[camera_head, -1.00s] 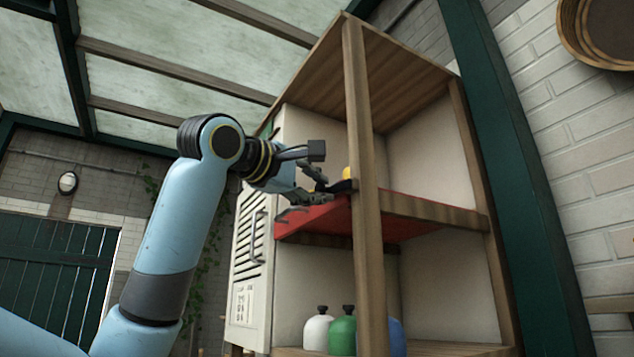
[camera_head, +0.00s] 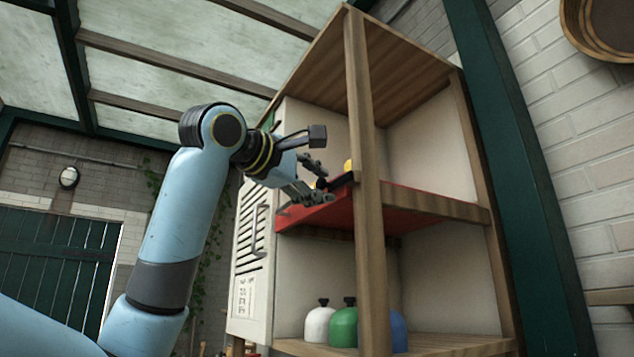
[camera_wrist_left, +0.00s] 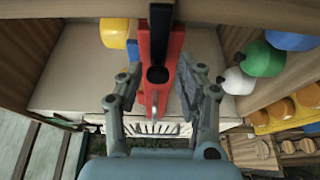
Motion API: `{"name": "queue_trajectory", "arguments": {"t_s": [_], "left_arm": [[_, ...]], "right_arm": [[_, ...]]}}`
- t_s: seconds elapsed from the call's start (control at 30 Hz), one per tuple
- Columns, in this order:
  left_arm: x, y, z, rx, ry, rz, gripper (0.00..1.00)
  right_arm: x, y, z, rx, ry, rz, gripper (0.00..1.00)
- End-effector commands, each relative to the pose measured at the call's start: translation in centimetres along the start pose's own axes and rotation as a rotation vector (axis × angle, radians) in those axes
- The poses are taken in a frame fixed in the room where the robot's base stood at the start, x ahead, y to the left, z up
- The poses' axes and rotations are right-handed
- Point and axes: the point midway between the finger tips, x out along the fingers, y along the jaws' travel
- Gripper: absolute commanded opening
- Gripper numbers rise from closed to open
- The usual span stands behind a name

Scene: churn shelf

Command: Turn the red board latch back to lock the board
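The red board (camera_head: 398,213) is the middle shelf of a wooden cabinet, and it shows edge-on in the wrist view (camera_wrist_left: 175,48). A dark bar, apparently its latch (camera_head: 341,181), lies at the board's front left, by the wooden post. In the wrist view the dark latch bar (camera_wrist_left: 160,35) runs along the red edge to a rounded black end. My left gripper (camera_head: 318,181) is at the board's left front end. Its fingers (camera_wrist_left: 160,88) are apart, one on each side of the red edge, with visible gaps. My right gripper is not in view.
A yellow object (camera_head: 348,165) sits above the board behind the post (camera_head: 366,200). White (camera_head: 318,327), green (camera_head: 343,328) and blue (camera_head: 397,333) bottles stand on the lower shelf. A louvred white door (camera_head: 251,250) stands at the cabinet's left, close to my arm.

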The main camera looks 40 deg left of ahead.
Motion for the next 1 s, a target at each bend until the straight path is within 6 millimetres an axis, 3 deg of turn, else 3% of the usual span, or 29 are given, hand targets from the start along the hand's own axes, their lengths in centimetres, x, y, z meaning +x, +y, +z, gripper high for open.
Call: {"name": "queue_trajectory", "arguments": {"t_s": [0.4, 0.8, 1.0], "left_arm": [[-0.7, 0.2, -0.1, 0.002, 0.001, 0.005, 0.45], [-7.8, 0.2, -0.2, 0.009, 0.007, 0.006, 0.45], [-10.1, 0.1, -0.3, 0.007, 0.009, 0.006, 0.45]], "right_arm": [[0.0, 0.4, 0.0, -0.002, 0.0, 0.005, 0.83], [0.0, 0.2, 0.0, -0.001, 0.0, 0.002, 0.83], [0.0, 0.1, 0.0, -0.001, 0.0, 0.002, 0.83]]}}
